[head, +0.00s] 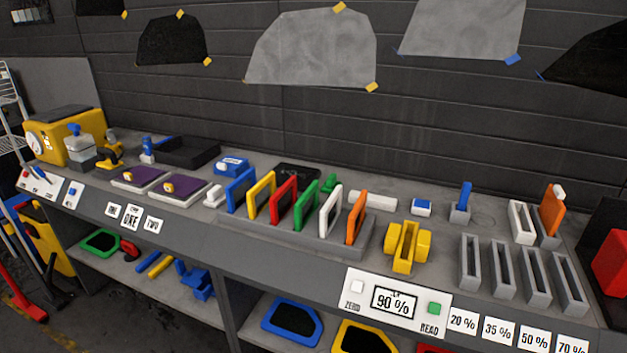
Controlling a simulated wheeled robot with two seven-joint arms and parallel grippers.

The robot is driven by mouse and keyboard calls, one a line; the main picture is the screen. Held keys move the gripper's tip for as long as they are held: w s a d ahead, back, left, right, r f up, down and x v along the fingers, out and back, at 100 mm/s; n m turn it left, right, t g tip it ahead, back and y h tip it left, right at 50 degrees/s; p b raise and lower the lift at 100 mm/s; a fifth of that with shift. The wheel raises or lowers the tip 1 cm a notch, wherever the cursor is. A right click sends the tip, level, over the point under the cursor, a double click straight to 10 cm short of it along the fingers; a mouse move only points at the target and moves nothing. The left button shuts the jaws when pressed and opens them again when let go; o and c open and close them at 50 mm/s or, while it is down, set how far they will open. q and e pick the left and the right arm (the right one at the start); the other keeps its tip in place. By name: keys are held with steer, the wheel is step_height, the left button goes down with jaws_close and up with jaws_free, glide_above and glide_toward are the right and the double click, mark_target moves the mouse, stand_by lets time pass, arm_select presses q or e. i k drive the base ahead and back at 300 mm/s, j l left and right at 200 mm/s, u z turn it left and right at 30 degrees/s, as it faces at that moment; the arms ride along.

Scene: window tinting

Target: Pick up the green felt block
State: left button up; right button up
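A small green piece (329,183), which looks like the green felt block, sits on the bench behind the row of upright coloured frames. Its lower part is hidden by the green and white frames, so I cannot tell its full shape. A black flat item (298,170) lies beside it on the left. Neither of my grippers shows in the head view.
Upright frames, including a green frame (306,205) and a white frame (331,211), stand in a grey rack (300,237) in front. A white bar (372,200) lies to the right. A blue block (232,165) sits farther left.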

mark_target(331, 182)
steer(key=i+j, duration=0.6)
steer(key=j, duration=0.25)
steer(key=i+j+z, duration=0.1)
steer(key=i+j, duration=0.25)
